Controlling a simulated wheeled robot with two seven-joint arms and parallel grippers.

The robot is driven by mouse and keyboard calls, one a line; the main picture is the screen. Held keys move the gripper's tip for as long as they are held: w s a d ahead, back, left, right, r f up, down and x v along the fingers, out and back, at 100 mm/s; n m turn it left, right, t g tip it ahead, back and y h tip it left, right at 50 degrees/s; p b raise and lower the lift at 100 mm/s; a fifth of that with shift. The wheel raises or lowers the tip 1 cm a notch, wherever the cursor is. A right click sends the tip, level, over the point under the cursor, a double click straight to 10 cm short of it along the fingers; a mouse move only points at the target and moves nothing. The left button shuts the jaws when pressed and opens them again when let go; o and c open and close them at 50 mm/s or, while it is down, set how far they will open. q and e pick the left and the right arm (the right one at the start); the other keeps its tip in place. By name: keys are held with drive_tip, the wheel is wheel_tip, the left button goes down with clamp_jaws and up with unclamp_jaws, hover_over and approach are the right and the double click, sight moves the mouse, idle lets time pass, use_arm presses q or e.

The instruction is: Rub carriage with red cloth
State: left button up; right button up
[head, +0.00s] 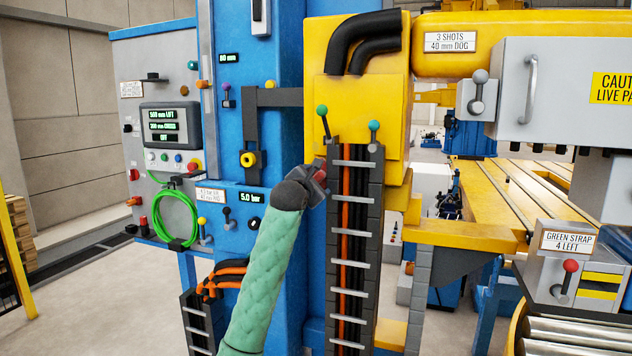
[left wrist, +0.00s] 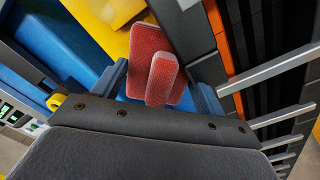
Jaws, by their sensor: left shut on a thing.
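The yellow carriage (head: 313,106) is a tall block on the front of the blue column, with thick black hoses at its top. My left gripper (head: 317,184) is at the carriage's lower left corner, beside the cable chain. It is shut on a folded red cloth (head: 320,176). The left wrist view shows the red cloth (left wrist: 160,58) sticking out between the two fingers, with part of the yellow carriage (left wrist: 108,14) beyond it. I cannot tell whether the cloth touches the carriage. My right gripper is not in view.
A cable chain (head: 376,240) with orange cables hangs below the carriage, close right of my gripper. Two levers with green (head: 322,110) and teal (head: 374,126) knobs stand at its top. A control panel (head: 163,126) and coiled green hose (head: 176,218) are on the left.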

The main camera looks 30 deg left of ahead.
sight(331, 179)
use_arm(q)
drive_tip(key=shift+w, duration=0.15)
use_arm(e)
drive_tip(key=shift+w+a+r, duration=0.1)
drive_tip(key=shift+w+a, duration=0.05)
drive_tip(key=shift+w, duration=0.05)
use_arm(q)
drive_tip(key=shift+w+a, duration=0.1)
drive_tip(key=shift+w, duration=0.1)
drive_tip(key=shift+w, duration=0.1)
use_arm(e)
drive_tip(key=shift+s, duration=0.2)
use_arm(q)
drive_tip(key=shift+w+a, duration=0.1)
drive_tip(key=shift+w, duration=0.2)
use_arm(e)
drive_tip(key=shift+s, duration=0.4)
use_arm(q)
drive_tip(key=shift+w, duration=0.1)
drive_tip(key=shift+w+d+p, duration=0.2)
drive_tip(key=shift+d+p, duration=0.1)
drive_tip(key=shift+d, duration=0.65)
drive_tip(key=shift+w+d+p, duration=0.15)
drive_tip(key=shift+d+p, duration=0.1)
drive_tip(key=shift+d, duration=0.65)
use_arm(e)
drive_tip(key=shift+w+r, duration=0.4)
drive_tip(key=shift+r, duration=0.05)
